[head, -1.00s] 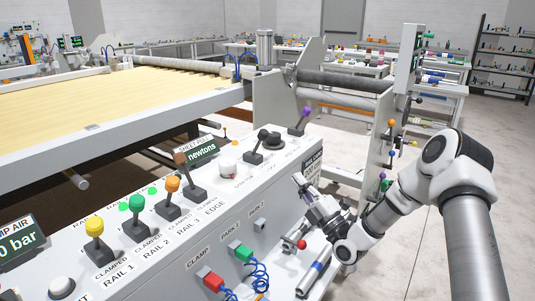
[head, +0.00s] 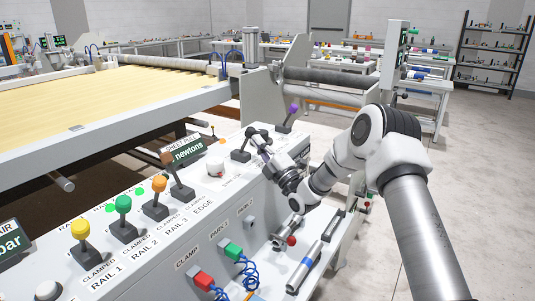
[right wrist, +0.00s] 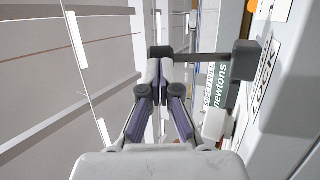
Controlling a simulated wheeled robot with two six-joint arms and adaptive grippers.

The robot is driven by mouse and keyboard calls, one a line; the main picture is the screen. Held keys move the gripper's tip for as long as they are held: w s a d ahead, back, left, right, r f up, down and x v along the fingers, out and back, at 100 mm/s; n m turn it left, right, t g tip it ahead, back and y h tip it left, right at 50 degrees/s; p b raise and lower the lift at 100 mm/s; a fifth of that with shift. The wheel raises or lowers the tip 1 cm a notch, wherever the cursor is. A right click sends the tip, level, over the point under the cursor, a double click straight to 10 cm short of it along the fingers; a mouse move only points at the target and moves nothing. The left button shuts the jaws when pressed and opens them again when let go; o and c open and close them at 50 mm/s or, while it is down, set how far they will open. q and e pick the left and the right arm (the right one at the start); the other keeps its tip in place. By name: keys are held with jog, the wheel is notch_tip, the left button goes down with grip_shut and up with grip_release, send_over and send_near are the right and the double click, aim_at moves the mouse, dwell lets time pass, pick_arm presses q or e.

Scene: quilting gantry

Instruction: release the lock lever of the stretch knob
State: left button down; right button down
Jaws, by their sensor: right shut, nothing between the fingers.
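The black-handled lever (head: 240,155) stands on the sloped white panel, with the word LOCK printed near its base in the right wrist view. There its grey shaft (right wrist: 205,57) runs between a dark handle end (right wrist: 160,52) and a dark base block (right wrist: 245,60). My right gripper (head: 260,141) is shut and empty, with its fingertips (right wrist: 166,66) close to the handle end; I cannot tell if they touch. My left gripper is not in view.
A purple-handled lever (head: 291,114) stands just beyond my gripper. A white knob (head: 215,167) and the newtons display (head: 188,150) are to the left. Rail levers with orange (head: 159,184), green (head: 123,204) and yellow (head: 80,229) handles line the panel's near part.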

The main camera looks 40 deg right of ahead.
aim_at(251, 131)
jog(key=shift+w+r, duration=0.1)
dwell(0.3)
jog(key=shift+w+a+r+g+p, duration=0.1)
jog(key=shift+w+r+g+p, duration=0.3)
jog(key=shift+p, duration=1)
jog(key=r+g+p, duration=0.1)
jog(key=p, duration=0.1)
jog(key=w+r+n+g+p, duration=0.1)
jog(key=p, duration=0.1)
jog(key=g+p, duration=0.1)
jog(key=p, duration=0.1)
jog(key=shift+w+a+r+n+p, duration=0.25)
jog(key=shift+a+r+n+p, duration=0.05)
jog(key=shift+a+r+p, duration=0.1)
jog(key=w+a+n+g+h+p, duration=0.1)
jog(key=w+a+g+p, duration=0.1)
jog(key=w+g+p, duration=0.3)
jog(key=shift+w+a+g+p, duration=0.15)
jog(key=shift+w+g+p, duration=0.25)
jog(key=shift+p, duration=0.55)
jog(key=shift+s+r, duration=0.1)
jog(key=shift+r, duration=0.1)
